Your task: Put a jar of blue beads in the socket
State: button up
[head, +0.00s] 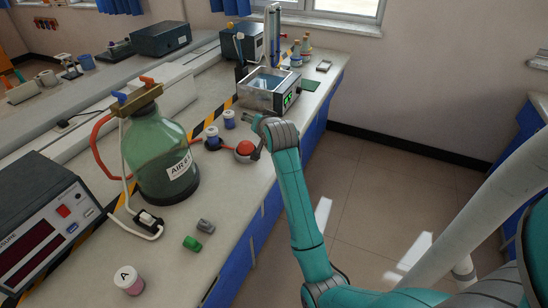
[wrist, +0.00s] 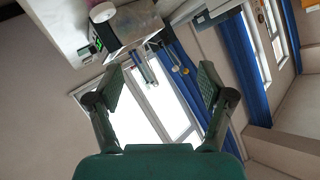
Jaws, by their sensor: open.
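Two small jars with white lids and blue contents stand on the bench in the head view: one jar of blue beads (head: 229,121) at the back and another blue jar (head: 212,141) nearer the green bottle. My gripper (head: 254,134) is open and empty, at the bench's right side, just right of the jars and apart from them. The wrist view shows its two spread fingers (wrist: 160,82) with nothing between them. A white round lid (wrist: 102,12) shows at the top of that view. I cannot make out the socket for certain.
A large green glass bottle (head: 165,160) with a hose stands left. A water bath (head: 268,92) stands behind.

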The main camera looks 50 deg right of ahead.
jog(key=s+a+f+n, duration=0.2)
jog(key=s+a+f, duration=0.1)
jog(key=s+f, duration=0.4)
notch_tip(320, 180, down, 2)
jog(key=shift+a+f+g+y, duration=0.2)
jog(key=shift+a+g+y, duration=0.05)
jog(key=shift+g+y, duration=0.05)
